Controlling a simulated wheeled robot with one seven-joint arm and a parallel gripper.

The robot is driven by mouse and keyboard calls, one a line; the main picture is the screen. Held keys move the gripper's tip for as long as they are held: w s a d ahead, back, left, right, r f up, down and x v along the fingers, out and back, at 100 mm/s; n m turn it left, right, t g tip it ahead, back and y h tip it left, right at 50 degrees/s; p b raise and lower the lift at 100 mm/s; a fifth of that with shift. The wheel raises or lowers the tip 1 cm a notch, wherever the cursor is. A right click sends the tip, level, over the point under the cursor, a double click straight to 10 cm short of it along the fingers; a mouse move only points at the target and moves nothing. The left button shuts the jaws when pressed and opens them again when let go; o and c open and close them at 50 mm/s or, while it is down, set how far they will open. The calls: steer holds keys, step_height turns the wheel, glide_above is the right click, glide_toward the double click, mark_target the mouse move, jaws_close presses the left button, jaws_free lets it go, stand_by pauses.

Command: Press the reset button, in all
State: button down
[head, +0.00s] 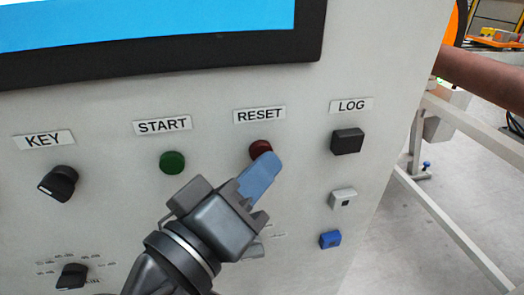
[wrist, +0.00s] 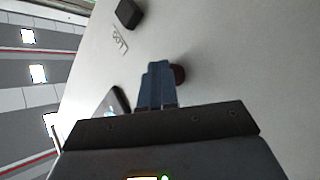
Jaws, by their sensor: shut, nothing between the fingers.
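The red reset button (head: 260,148) is on the light grey panel, under the RESET label (head: 259,115). My gripper (head: 268,163) is shut and empty, with its blue fingertips just below and right of the button in the head view, overlapping its lower edge. In the wrist view the fingers (wrist: 160,68) stand beside the dark red button (wrist: 179,75), which is partly hidden behind them. I cannot tell whether the tips touch the button or the panel.
The green START button (head: 172,162) and black KEY knob (head: 58,183) are to the left. The black LOG button (head: 346,141) is to the right, above a white part (head: 343,198) and a blue part (head: 330,239). A screen (head: 150,30) is above. White railing (head: 450,215) stands beyond the panel.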

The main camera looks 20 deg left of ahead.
steer(key=shift+s+d, duration=0.35)
steer(key=shift+s, duration=0.2)
steer(key=s+d, duration=0.1)
steer(key=s, duration=0.1)
steer(key=s+d, duration=0.1)
steer(key=s, duration=0.1)
steer(key=shift+s+d, duration=0.2)
stand_by(0.7)
